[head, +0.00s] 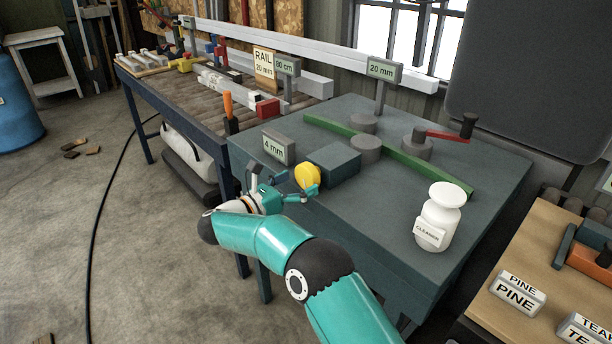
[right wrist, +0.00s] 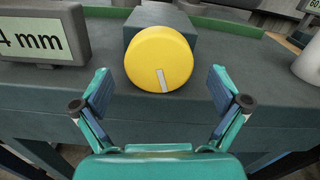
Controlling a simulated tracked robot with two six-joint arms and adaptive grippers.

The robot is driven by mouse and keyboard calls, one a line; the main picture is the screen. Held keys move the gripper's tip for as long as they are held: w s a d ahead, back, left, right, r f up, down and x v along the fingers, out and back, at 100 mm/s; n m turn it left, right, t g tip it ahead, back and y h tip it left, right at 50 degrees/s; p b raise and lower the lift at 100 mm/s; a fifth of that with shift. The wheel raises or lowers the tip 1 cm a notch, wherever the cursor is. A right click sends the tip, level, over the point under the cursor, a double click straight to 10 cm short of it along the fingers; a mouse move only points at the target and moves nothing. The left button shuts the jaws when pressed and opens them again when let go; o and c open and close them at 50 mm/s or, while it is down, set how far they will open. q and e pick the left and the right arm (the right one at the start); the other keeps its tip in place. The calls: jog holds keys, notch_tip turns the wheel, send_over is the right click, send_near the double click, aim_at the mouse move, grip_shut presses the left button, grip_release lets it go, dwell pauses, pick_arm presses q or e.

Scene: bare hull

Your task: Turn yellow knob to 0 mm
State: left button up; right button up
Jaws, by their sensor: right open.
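The yellow knob (head: 308,177) sits on the front of a grey block (head: 338,165) on the grey machine top. In the right wrist view the yellow knob (right wrist: 158,60) faces me, with a pale pointer mark near its lower edge, slightly right of straight down. A display (head: 279,147) left of the knob reads 4 mm; it is partly cut off in the right wrist view (right wrist: 38,38). My right gripper (head: 304,192) is open in front of the knob; its fingers (right wrist: 161,92) stand either side of the knob, apart from it. My left gripper is not in view.
A white cleaner bottle (head: 439,217) stands on the machine top at right. A green bar (head: 400,160) crosses the top behind the block, and a red crank (head: 443,135) stands behind it. A second display (head: 381,69) reads 20 mm. A bench with tools (head: 190,90) is at left.

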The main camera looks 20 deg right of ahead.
aim_at(304, 180)
jog(key=shift+x, duration=1.55)
jog(key=c, duration=1.2)
jog(key=shift+f+n+b, duration=0.25)
jog(key=shift+n+b, duration=0.45)
jog(key=shift+b, duration=0.25)
jog(key=shift+s+r+n+b, duration=0.1)
jog(key=shift+r+n+b, duration=0.2)
jog(key=shift+n, duration=0.4)
jog(key=o, duration=1.2)
